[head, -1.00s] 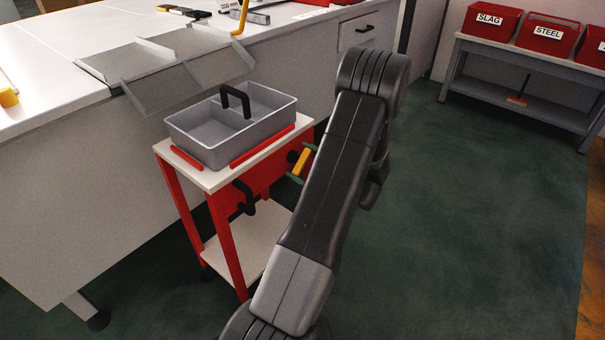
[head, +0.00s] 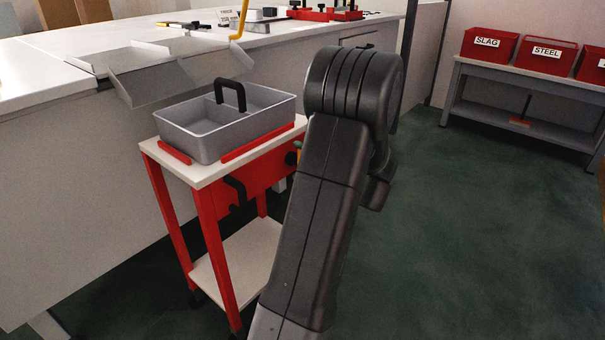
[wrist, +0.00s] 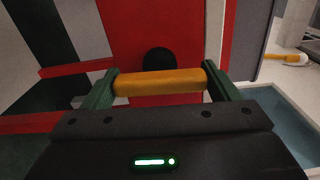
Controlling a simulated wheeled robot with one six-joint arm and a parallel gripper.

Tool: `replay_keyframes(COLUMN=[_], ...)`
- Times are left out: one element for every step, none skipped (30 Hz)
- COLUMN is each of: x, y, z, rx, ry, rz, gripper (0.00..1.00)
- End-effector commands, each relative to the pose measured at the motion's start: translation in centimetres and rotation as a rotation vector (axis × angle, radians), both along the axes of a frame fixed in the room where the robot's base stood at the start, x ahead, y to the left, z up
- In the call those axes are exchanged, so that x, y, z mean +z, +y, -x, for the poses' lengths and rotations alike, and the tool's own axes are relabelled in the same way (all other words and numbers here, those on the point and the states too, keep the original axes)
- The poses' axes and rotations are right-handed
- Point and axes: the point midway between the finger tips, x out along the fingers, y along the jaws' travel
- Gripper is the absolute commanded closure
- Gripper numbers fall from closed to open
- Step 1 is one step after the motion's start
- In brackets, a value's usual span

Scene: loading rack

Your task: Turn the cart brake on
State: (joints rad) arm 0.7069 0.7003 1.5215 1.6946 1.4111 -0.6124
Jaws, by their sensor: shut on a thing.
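The red cart (head: 205,215) with a pale top stands beside the long workbench. In the wrist view, a yellow handle (wrist: 145,82) lies almost level in front of the cart's red panel (wrist: 190,28). My gripper (wrist: 160,80) has its green fingers at the two ends of this handle and is shut on it. A round black part (wrist: 158,58) shows on the panel just behind the handle. In the head view my arm hides nearly all of the handle and gripper; only a small bit of green and yellow shows at the arm's left edge.
A grey two-part tray (head: 205,142) with a black handle sits on the cart top between red strips. A black hook (head: 236,190) sticks out of the cart's side. The workbench (head: 110,165) closes off the left. The green floor at right is clear up to a shelf (head: 520,80) with red bins.

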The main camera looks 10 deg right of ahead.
Motion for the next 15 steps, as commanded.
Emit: replay_keyframes(x=[-0.40,-0.37,-0.34,-0.31,-0.28,-0.24,-0.21,-0.19,-0.16,-0.14,-0.13,-0.11,-0.11,-0.10,-0.10], y=[0.03,0.03,0.02,0.03,0.03,0.03,0.03,0.03,0.03,0.03,0.03,0.03,0.03,0.02,0.02], z=[0.05,0.05,0.04,0.05,0.05,0.05,0.05,0.05,0.05,0.06,0.06,0.06,0.06,0.06,0.06], rx=[0.001,0.001,0.001,0.001,0.001,0.001,0.001,0.001,0.001,0.001,0.001,0.001,0.001,0.001,0.001], ry=[-0.008,-0.013,-0.019,-0.023,-0.027,-0.030,-0.033,-0.034,-0.036,-0.036,-0.037,-0.038,-0.038,-0.038,-0.038], rz=[0.013,0.019,0.027,0.033,0.037,0.042,0.045,0.047,0.049,0.052,0.052,0.053,0.053,0.053,0.053], gripper=[0.41,0.41,0.41,0.41,0.41,0.41,0.41,0.41,0.41,0.41,0.41,0.41,0.41,0.41,0.41])
